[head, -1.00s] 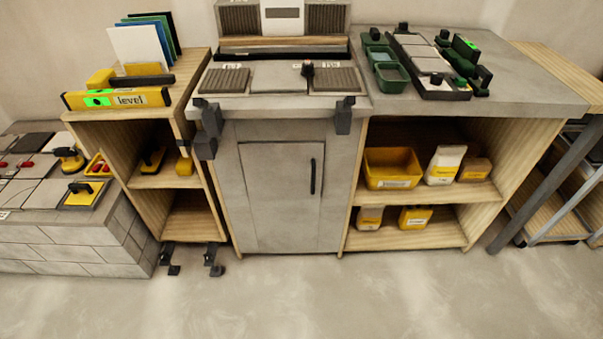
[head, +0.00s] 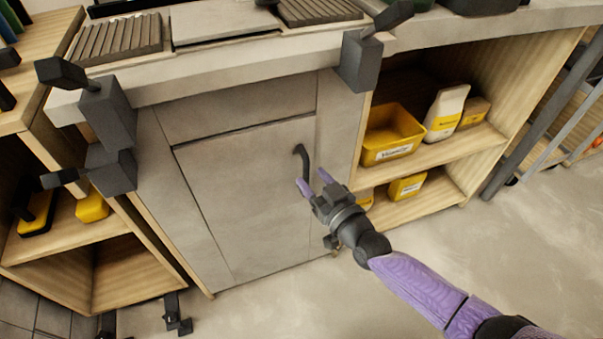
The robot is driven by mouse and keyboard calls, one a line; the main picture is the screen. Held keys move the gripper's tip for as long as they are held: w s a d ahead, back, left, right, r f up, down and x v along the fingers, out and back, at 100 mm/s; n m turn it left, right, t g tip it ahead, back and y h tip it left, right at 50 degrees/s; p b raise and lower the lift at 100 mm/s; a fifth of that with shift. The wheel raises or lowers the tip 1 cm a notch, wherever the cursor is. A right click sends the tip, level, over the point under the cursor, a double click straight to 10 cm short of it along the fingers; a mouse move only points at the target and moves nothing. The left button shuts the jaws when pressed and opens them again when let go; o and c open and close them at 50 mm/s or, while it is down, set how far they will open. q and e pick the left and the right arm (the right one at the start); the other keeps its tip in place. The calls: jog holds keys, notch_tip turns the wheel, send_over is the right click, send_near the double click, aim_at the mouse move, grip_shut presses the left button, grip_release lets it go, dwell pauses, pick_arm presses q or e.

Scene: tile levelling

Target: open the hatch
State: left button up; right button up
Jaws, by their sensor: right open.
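The hatch (head: 235,205) is a grey panel, shut flush in the front of the grey cabinet under the worktop. Its dark upright handle (head: 301,160) is near the hatch's upper right edge. My right gripper (head: 315,184) is open, with its two purple fingertips close to the lower part of the handle. The fingers overlap the handle's lower end in the picture, and I cannot tell whether they touch it or lie around it. My left gripper is not in view.
Dark clamps (head: 360,62) hang at the worktop's front corners, one of them right above the handle side. An open shelf on the right holds a yellow bin (head: 390,148) and a white bag (head: 446,112). The floor (head: 420,240) before the hatch looks clear.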

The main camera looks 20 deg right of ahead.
aim_at(308, 174)
jog(key=shift+b+x, duration=0.45)
jog(key=shift+x, duration=1.25)
grip_shut()
